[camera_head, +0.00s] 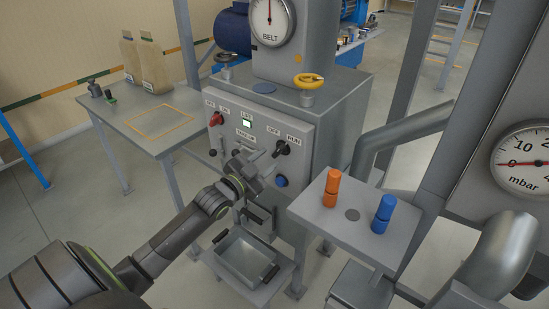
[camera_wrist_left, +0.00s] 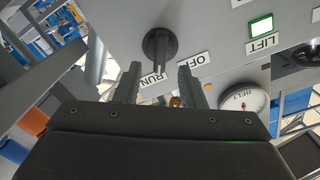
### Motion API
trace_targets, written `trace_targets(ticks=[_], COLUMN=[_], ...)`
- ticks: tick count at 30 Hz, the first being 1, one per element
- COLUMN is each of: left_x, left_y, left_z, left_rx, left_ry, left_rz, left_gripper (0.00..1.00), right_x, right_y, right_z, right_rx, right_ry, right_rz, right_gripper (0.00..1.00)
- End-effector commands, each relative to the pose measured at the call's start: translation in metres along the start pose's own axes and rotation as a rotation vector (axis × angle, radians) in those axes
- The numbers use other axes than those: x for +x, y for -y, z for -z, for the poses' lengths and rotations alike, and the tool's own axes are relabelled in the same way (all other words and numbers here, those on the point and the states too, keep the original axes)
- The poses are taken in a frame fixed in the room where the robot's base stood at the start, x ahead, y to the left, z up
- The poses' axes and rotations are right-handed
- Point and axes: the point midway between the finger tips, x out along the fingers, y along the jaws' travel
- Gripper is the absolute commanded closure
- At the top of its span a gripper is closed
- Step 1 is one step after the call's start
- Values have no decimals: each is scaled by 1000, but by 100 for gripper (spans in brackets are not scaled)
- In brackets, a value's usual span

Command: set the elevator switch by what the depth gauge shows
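The black rotary switch (camera_head: 282,148) with OFF and RUN labels is on the right of the grey front panel. It shows in the left wrist view (camera_wrist_left: 160,45), its grip jutting toward the camera; I cannot tell surely which label it is set to. My left gripper (camera_head: 258,167) is just in front of the panel, beside this switch. In the wrist view my left fingers (camera_wrist_left: 158,80) are apart and empty, with the switch beyond their tips. A round gauge marked BELT (camera_head: 270,18) has its needle upright. No gauge is legibly marked as depth. My right gripper is out of view.
A lit green lamp (camera_head: 247,124) labelled LIFT and a red switch (camera_head: 216,118) are on the panel. An mbar gauge (camera_head: 522,162) is at right. Orange (camera_head: 331,188) and blue (camera_head: 383,213) cylinders stand on a shelf. A metal tray (camera_head: 246,257) sits below.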

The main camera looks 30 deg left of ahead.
Motion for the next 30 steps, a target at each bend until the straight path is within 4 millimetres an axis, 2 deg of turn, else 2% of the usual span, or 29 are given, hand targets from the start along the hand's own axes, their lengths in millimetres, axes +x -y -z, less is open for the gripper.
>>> trace_targets(ticks=[3,9,20,22,29,30], left_x=[19,38,43,43,43,43], left_y=[0,0,0,0,0,0], left_z=[1,0,1,1,1,1], left_rx=[-2,-1,0,0,0,0], left_ry=[-3,-1,-1,-1,-1,-1], left_rz=[0,0,-1,-1,-1,-1], left_gripper=[64,64,64,69,99,100], right_x=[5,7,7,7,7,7], right_y=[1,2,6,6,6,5], right_z=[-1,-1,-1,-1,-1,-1], right_rx=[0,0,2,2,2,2], right_ry=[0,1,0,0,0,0], right_rz=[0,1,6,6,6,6], right_gripper=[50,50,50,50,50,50])
